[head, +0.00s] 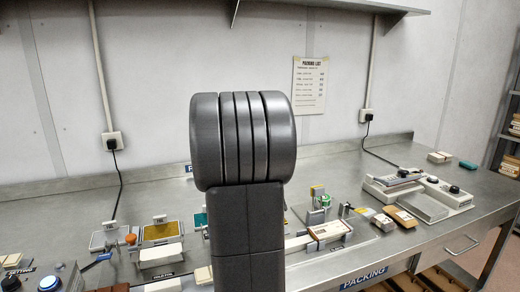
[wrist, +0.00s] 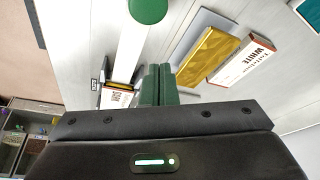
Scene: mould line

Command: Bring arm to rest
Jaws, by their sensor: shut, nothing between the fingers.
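My gripper shows in the wrist view, its two green fingers (wrist: 157,84) shut together with nothing between them. They point out over the bench top. In the head view my dark grey arm stands upright in the middle and hides part of the bench; the gripper itself cannot be seen there. In the wrist view a gold-coloured tray (wrist: 208,58) and a white box with lettering (wrist: 242,62) lie to the right of the fingers. I cannot tell how far the fingers are above the bench.
The steel bench (head: 60,207) runs along the wall. Small trays and boxes stand left of my arm. Right of it are a white carton (head: 328,231), a brown packet (head: 400,217) and a sealer-like machine (head: 425,203). A shelf (head: 335,6) hangs above.

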